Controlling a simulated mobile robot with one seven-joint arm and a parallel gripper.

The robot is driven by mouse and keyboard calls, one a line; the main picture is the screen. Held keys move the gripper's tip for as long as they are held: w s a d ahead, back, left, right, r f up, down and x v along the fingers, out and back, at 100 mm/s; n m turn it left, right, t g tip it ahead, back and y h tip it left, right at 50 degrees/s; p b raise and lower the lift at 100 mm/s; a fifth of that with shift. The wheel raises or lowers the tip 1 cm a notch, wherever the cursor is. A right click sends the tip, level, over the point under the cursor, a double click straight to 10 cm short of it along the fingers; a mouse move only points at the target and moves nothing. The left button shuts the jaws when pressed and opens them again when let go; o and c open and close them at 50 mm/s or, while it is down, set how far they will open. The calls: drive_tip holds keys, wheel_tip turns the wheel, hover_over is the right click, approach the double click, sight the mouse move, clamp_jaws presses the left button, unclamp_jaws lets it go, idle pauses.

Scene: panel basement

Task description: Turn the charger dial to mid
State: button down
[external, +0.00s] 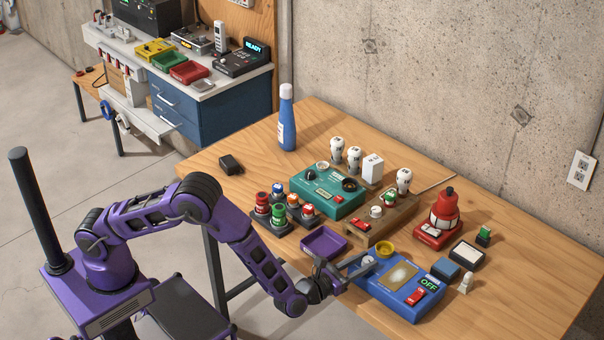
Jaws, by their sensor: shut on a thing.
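A blue box (384,297) with a tan panel, a red switch (417,297) and a green-lit display reading OFF (429,284) lies near the table's front edge; it appears to be the charger. A small pale dial (369,261) sits at its far left corner. My gripper (366,264) reaches over that corner, its fingers shut on the pale dial. The fingers partly hide the dial, and its pointer setting is too small to read. A yellow round piece (385,247) stands just behind the box.
A purple tray (324,242) lies left of the gripper. Behind are a teal box (327,192), a wooden block with knobs (380,219) and several red and green capped pieces (279,214). A red lamp-like unit (438,226) stands right.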

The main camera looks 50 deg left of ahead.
drive_tip(key=shift+a+f+m+g+h+b, duration=0.15)
drive_tip(key=shift+m+g+h+b, duration=0.3)
drive_tip(key=shift+m+h+b, duration=0.65)
drive_tip(key=shift+a+r+m+g+h+b, duration=0.1)
drive_tip(key=shift+m+g+h+b, duration=0.15)
drive_tip(key=shift+m+g+h, duration=0.9)
drive_tip(key=shift+n+t+h, duration=0.25)
drive_tip(key=shift+t+h, duration=0.35)
drive_tip(key=shift+h, duration=0.15)
drive_tip(key=shift+w+a+m+g+h, duration=0.1)
drive_tip(key=shift+w+m+g+h, duration=0.05)
drive_tip(key=shift+m+g+h, duration=0.55)
drive_tip(key=c, duration=0.5)
unclamp_jaws()
drive_tip(key=p+v, duration=0.1)
drive_tip(key=v, duration=1.6)
drive_tip(key=shift+s+f, duration=0.2)
drive_tip(key=shift+a, duration=0.15)
